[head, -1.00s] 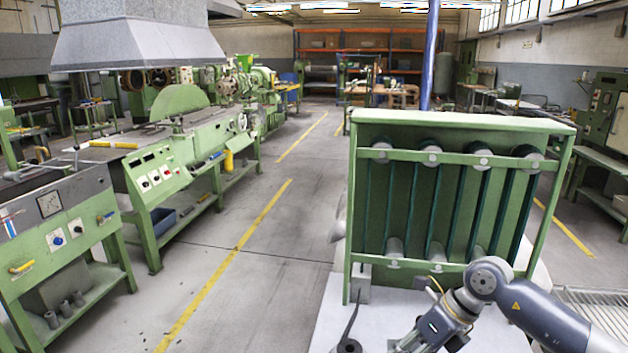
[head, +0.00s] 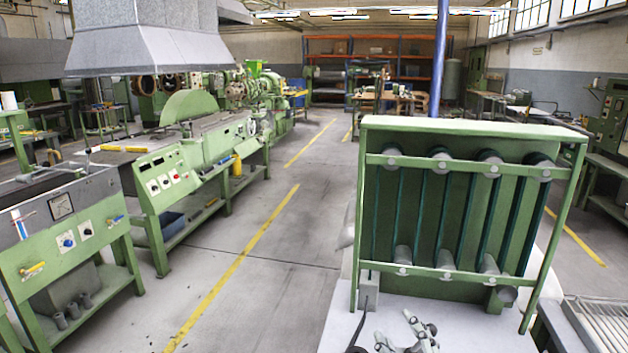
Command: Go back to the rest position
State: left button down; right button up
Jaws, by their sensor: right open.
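My right gripper (head: 395,328) shows at the bottom edge of the head view, right of centre. Its fingers are spread and nothing is between them. It is over the pale surface (head: 342,322) in front of the green roller frame (head: 470,124), apart from the frame. The rest of the right arm is cut off by the bottom edge. My left gripper is not in view.
The roller frame stands close in front, with several grey rollers and dark green belts. A green control bench (head: 95,238) stands at the left. A grey slatted rack (head: 600,322) is at the lower right. The aisle floor (head: 270,265) is clear.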

jog(key=s+d+f+m+g+h, duration=0.35)
jog(key=s+f+m+g, duration=0.2)
jog(key=f, duration=0.45)
jog(key=s+f+m+g+y, duration=0.1)
jog(key=s+f+g, duration=0.25)
jog(key=s, duration=0.35)
jog(key=s+d+f+m+g, duration=0.1)
jog(key=s+f+g, duration=0.1)
jog(key=s+f, duration=0.45)
jog(key=s+f+m+g+y, duration=0.1)
jog(key=s+f+g, duration=0.15)
jog(key=s, duration=0.65)
notch_tip(320, 180, down, 26)
jog(key=s+g, duration=0.1)
jog(key=g, duration=0.1)
jog(key=s+d+f+g, duration=0.1)
jog(key=s+d+f, duration=0.2)
jog(key=s+f, duration=1.3)
jog(key=shift+s+f+n+h, duration=0.15)
jog(key=shift+s+n+h, duration=0.2)
jog(key=shift+s+n, duration=0.1)
